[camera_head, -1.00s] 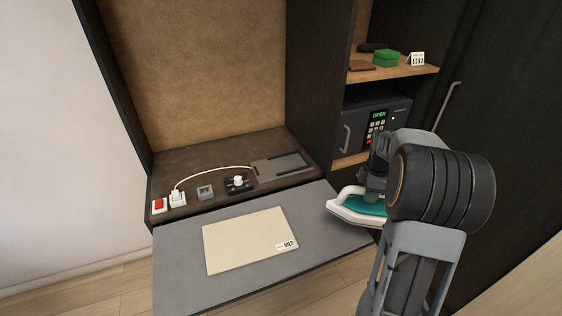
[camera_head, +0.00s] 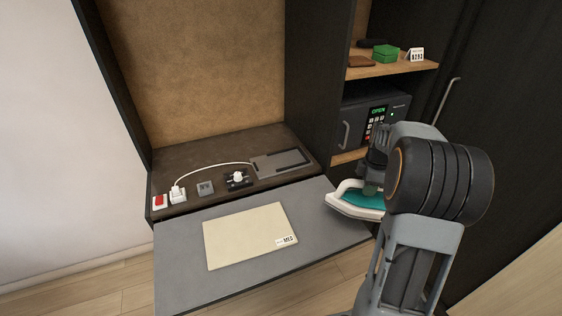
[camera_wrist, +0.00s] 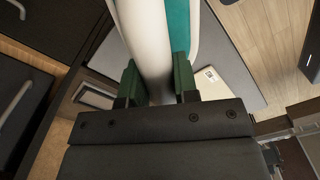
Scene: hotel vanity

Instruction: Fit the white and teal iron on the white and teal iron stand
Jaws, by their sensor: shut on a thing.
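The white and teal iron (camera_head: 352,200) hangs in my gripper (camera_head: 372,188) at the right end of the grey pull-out desk top, its pointed end to the left. In the wrist view the two green fingers of my gripper (camera_wrist: 158,78) close on the iron's white handle (camera_wrist: 150,40), with its teal body (camera_wrist: 208,35) beside it. Whether the iron touches the desk top cannot be told. No white and teal stand can be made out; a flat grey plate with dark edge rails (camera_head: 280,164) lies on the dark back ledge.
A cream folder (camera_head: 245,235) lies on the grey desk top (camera_head: 180,265). A red switch (camera_head: 159,202), a white plug with a cord (camera_head: 178,194), a grey block (camera_head: 205,188) and a black fixture with a white knob (camera_head: 238,179) line the ledge. A safe (camera_head: 365,125) stands behind my arm.

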